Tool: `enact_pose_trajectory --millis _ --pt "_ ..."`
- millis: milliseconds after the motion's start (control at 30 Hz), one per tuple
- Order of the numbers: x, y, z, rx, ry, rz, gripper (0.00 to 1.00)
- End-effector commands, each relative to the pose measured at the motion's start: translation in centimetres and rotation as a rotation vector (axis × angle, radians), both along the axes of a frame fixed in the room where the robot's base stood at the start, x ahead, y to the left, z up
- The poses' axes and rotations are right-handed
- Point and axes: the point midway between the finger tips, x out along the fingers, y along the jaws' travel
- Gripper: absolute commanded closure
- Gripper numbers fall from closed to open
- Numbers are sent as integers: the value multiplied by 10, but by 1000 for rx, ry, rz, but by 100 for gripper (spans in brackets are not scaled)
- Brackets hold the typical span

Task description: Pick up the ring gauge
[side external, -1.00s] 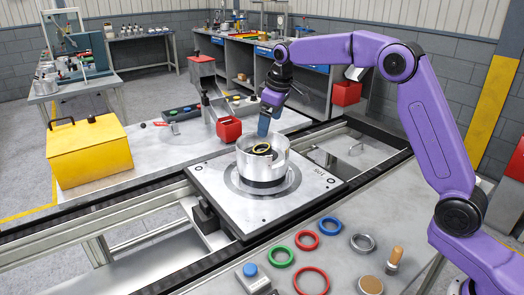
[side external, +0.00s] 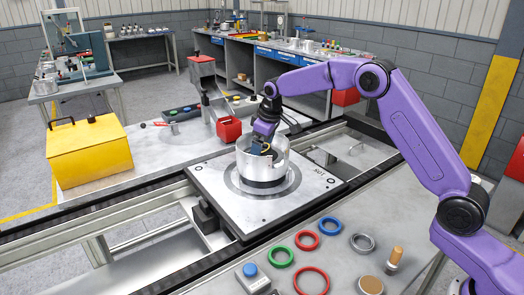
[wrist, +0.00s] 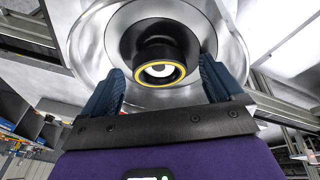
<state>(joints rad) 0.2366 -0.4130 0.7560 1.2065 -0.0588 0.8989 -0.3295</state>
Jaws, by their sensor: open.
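The ring gauge appears to be the black ring-shaped piece with a yellow rim (wrist: 160,86) inside the silver drum. In the side external view only a sliver of its yellow rim (side external: 266,149) shows beside my fingers. The silver drum (side external: 263,172) stands upright on the square pallet plate (side external: 215,187). My gripper (side external: 258,150) reaches down into the drum's mouth. In the wrist view my gripper (wrist: 162,75) is open, with one blue finger at each side of the yellow-rimmed piece. Whether the fingers touch it I cannot tell.
The drum's wall (wrist: 85,55) surrounds my fingers closely. Loose red, green, blue and grey rings (side external: 362,243) lie on the front bench.

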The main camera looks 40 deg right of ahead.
Motion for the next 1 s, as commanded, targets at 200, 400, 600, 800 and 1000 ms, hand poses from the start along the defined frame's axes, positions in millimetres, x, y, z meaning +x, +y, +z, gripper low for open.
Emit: enact_pose_trajectory --millis 200,400,600,800,1000 --pt "0 0 0 0 0 0 36" --pt "0 0 1 0 -1 0 79" --pt "0 0 2 0 -1 0 79" --pt "1 0 12 1 -3 -1 79" --pt "-4 0 38 1 -3 -1 79"
